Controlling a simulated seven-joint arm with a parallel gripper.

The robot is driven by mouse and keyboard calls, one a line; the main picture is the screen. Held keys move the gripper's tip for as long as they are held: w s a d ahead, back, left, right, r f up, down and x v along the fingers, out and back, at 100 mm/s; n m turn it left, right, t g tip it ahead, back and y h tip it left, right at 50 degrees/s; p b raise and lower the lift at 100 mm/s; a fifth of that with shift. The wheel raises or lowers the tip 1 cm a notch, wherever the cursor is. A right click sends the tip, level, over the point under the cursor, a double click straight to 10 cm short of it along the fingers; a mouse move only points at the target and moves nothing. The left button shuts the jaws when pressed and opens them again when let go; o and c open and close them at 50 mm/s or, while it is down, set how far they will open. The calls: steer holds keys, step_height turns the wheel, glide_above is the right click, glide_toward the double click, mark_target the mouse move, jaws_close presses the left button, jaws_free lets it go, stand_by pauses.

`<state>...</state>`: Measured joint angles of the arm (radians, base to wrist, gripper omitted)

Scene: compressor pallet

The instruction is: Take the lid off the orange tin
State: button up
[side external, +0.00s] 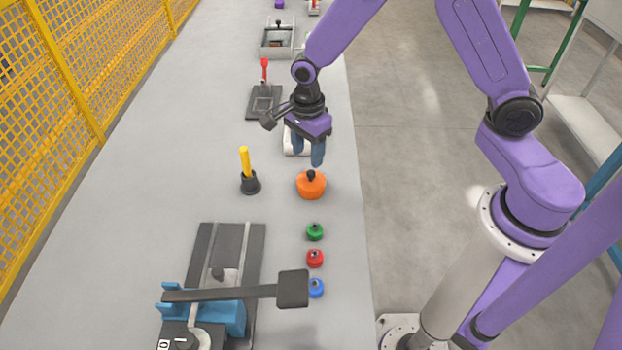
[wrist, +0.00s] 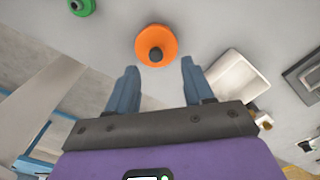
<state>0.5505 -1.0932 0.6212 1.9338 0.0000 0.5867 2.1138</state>
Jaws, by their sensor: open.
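The orange tin (side external: 311,187) stands upright on the grey bench, with a dark knob (side external: 311,175) on top of its lid. In the wrist view the orange tin (wrist: 156,46) lies beyond the fingertips, near the middle of the gap between them, with the knob (wrist: 156,54) facing me. The lid looks seated on the tin. My gripper (side external: 308,160) is open and empty, pointing down, above and a little behind the tin in the side view. In the wrist view my gripper's two blue fingers (wrist: 159,66) are spread apart and do not touch the tin.
A yellow-handled tool in a black holder (side external: 249,175) stands left of the tin. Green (side external: 315,232), red (side external: 315,257) and blue (side external: 316,288) pieces line up in front. A blue clamp fixture (side external: 230,315) is at front left. A white tray (wrist: 236,84) is beside my gripper.

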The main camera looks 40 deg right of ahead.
mark_target(311, 172)
steer(key=shift+s+d+f, duration=0.1)
steer(key=shift+s+f, duration=0.1)
steer(key=shift+f, duration=1.2)
steer(key=shift+s+d+f, duration=0.1)
steer(key=shift+s+f, duration=0.05)
steer(key=shift+f, duration=1.25)
jaws_close()
